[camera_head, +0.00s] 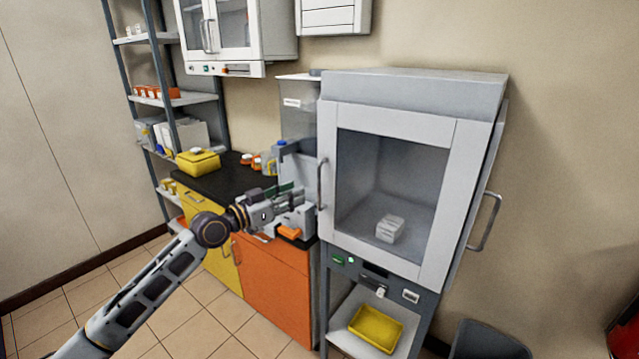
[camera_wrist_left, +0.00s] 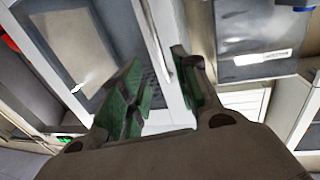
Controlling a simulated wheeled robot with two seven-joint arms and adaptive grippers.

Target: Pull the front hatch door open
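The front hatch door (camera_head: 440,262) is a white frame around a large window on the grey cabinet and looks closed. Its vertical bar handle (camera_head: 320,185) is on the door's left edge. My left gripper (camera_head: 298,194) reaches in from the left, just left of the handle. In the left wrist view the green-padded fingers of my gripper (camera_wrist_left: 156,60) are apart. The handle bar (camera_wrist_left: 158,38) runs between and beyond the fingertips; I cannot tell whether either finger touches it. My right gripper is in neither view.
A second handle (camera_head: 487,222) is on the cabinet's right side. A white block (camera_head: 390,228) sits inside behind the window. A yellow tray (camera_head: 376,328) lies on the shelf below. The black counter (camera_head: 222,184) holds a yellow box (camera_head: 198,162) and small equipment. Floor is free in front.

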